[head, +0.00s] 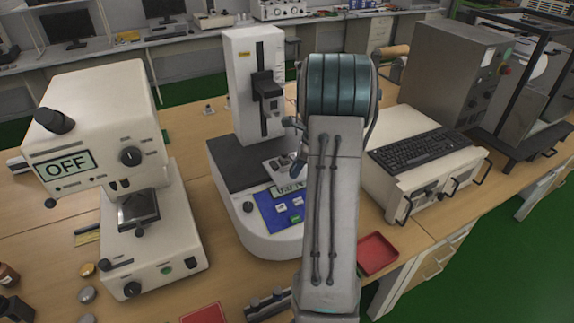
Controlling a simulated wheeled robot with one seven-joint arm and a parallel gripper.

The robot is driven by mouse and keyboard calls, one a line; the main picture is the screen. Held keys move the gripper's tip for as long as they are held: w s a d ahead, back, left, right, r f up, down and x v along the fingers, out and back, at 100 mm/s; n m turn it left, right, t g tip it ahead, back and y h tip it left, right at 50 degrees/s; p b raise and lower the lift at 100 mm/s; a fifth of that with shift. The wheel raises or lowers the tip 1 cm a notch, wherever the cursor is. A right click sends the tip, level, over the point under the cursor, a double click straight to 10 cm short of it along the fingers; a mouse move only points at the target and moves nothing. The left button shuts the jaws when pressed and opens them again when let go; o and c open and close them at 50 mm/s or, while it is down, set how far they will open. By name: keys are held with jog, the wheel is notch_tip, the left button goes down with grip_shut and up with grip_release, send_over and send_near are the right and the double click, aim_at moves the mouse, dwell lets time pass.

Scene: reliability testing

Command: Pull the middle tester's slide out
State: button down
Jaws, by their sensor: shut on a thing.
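The middle tester (252,62) is a white machine with an upright column, a dark carriage (266,86) on its front and a wide base with a blue control panel (280,211). A small grey stage (278,166) lies on the base's dark top, partly behind my arm. My gripper (296,161) shows only in part beside my forearm, low over the right of this stage. It is shut on a part of the tester there, which looks like the slide. The fingertips and the held part are mostly hidden.
A white tester (95,120) with an OFF display stands at left. At right are a white unit (400,190) with a keyboard (425,148) on it and a grey cabinet (440,80). A red tray (377,254) lies near the bench's front edge.

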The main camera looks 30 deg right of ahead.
jog(key=c, duration=1.1)
grip_release()
jog(key=b+v, duration=0.1)
jog(key=v, duration=1.3)
jog(key=shift+s+b, duration=0.15)
jog(key=shift+b, duration=0.25)
jog(key=shift+a, duration=0.1)
